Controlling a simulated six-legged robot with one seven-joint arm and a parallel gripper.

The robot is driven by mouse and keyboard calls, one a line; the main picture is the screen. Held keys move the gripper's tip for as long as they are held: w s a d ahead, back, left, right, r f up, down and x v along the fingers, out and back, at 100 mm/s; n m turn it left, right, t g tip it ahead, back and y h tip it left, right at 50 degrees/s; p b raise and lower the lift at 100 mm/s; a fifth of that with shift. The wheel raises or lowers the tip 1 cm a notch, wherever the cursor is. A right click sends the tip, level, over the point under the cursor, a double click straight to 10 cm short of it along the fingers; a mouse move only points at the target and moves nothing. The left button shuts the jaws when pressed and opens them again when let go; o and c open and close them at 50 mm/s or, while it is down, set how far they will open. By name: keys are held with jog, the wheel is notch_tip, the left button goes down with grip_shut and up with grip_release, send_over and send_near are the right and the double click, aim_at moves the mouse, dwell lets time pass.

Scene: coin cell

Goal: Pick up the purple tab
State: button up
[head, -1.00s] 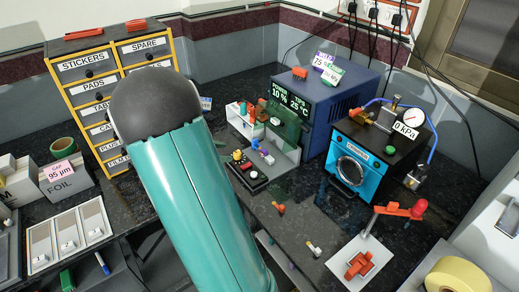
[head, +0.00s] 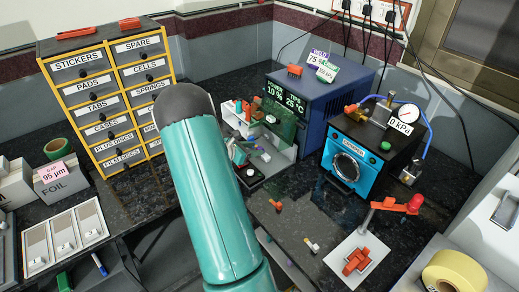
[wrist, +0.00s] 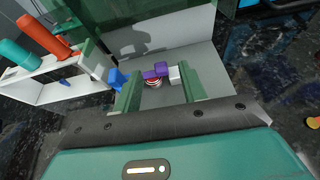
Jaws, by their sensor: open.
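The purple tab (wrist: 156,70) shows in the wrist view, just beyond and between my fingertips. It lies across the top of a small red-and-white striped piece (wrist: 153,83). A white block (wrist: 174,73) is at its right end and a blue block (wrist: 116,78) is to its left. My gripper (wrist: 161,78) is open, with one green finger on each side of the tab's line; I cannot tell whether either finger touches it. In the head view my gripper (head: 238,152) is at the white-walled fixture (head: 284,154), partly hidden by my arm, and the tab is too small to make out surely.
A blue welder box (head: 335,85) stands behind the fixture, and a black and blue press (head: 372,150) stands to the right. A drawer cabinet (head: 105,95) is at the left. In the wrist view, a white rack (wrist: 70,82) holds teal and orange cylinders close on the left.

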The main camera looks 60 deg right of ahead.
jog(key=x, duration=0.5)
jog(key=c, duration=0.9)
jog(key=shift+r, duration=0.1)
